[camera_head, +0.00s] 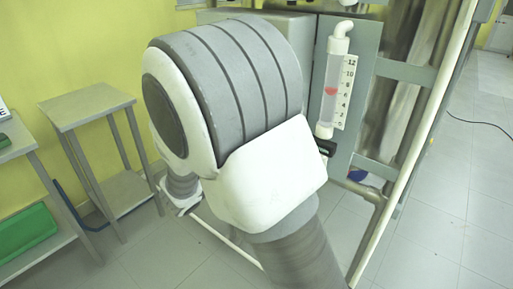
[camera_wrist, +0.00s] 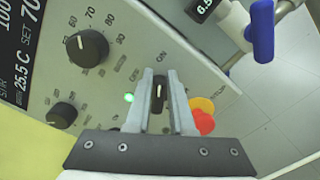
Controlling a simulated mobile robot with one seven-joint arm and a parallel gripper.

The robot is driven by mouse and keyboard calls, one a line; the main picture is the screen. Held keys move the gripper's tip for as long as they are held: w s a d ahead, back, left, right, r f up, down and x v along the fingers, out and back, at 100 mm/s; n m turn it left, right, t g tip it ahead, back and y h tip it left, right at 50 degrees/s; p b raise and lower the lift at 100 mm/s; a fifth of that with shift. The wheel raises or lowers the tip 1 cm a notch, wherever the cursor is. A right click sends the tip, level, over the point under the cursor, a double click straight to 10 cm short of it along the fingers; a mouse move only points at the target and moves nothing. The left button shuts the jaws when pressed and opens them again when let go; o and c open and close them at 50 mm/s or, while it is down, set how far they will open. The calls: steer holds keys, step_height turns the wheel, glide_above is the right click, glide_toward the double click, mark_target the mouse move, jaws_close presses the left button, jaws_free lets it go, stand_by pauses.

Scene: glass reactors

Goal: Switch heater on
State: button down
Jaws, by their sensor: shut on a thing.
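In the wrist view, the heater's panel (camera_wrist: 120,45) is tilted and carries a small black rotary switch (camera_wrist: 158,97) with OFF and ON labels above it. My gripper (camera_wrist: 160,76) has its two fingers on either side of the switch, shut on it. The white mark on the switch runs up toward the ON label. A green lamp (camera_wrist: 129,97) to the left of the fingers looks lit. In the head view my own arm hides the gripper and the switch.
Numbered knobs (camera_wrist: 87,47) and a display are on the panel's left. A red and yellow button (camera_wrist: 203,121) sits close to the right finger. A blue valve handle (camera_wrist: 263,32) is at upper right. A flow meter (camera_head: 328,90) stands beside my arm; a side table (camera_head: 85,105) is left.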

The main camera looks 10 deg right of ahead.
steer(key=shift+a+f, duration=0.2)
steer(key=shift+f, duration=0.05)
stand_by(0.3)
steer(key=c, duration=0.8)
jaws_free()
steer(key=shift+c, duration=0.2)
steer(key=shift+o, duration=0.3)
steer(key=shift+r, duration=0.1)
steer(key=p+v, duration=0.3)
steer(key=v, duration=1.4)
steer(key=shift+s, duration=0.25)
